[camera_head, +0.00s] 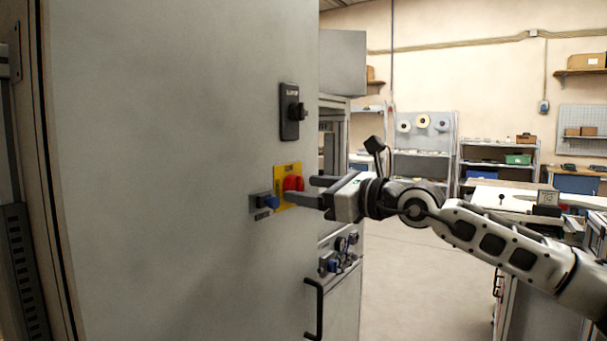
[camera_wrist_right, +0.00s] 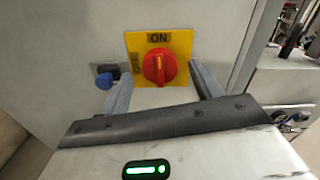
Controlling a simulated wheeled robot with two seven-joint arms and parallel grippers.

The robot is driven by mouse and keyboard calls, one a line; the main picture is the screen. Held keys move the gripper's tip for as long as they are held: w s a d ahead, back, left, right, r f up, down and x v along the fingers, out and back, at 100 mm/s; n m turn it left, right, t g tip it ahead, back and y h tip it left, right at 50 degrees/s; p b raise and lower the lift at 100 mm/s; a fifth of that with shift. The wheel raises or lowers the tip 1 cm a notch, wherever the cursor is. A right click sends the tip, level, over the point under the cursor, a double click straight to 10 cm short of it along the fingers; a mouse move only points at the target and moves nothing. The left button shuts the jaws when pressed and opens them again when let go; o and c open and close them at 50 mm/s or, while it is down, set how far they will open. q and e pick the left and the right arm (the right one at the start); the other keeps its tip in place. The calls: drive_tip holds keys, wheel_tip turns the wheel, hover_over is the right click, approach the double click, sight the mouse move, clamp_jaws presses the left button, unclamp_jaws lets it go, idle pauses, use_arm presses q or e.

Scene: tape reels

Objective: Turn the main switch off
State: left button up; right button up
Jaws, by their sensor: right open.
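The main switch is a red rotary knob (camera_head: 292,183) on a yellow plate (camera_head: 281,171), fixed to a large grey cabinet door (camera_head: 180,120). In the right wrist view the knob (camera_wrist_right: 159,66) has its grip upright, in line with the ON label at the top of the plate (camera_wrist_right: 182,42); OFF is on the left. My right gripper (camera_head: 300,189) is open in front of the switch. In the wrist view its fingers (camera_wrist_right: 160,76) lie to the left and right of the knob, with nothing held. Contact cannot be told. My left gripper is out of view.
A black latch (camera_head: 292,112) is above, and a black door handle (camera_head: 314,309) below. Gauges (camera_head: 340,252) sit behind the door edge. Open floor lies to the right.

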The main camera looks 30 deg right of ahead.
drive_tip(key=shift+x, duration=0.9)
drive_tip(key=c, duration=1)
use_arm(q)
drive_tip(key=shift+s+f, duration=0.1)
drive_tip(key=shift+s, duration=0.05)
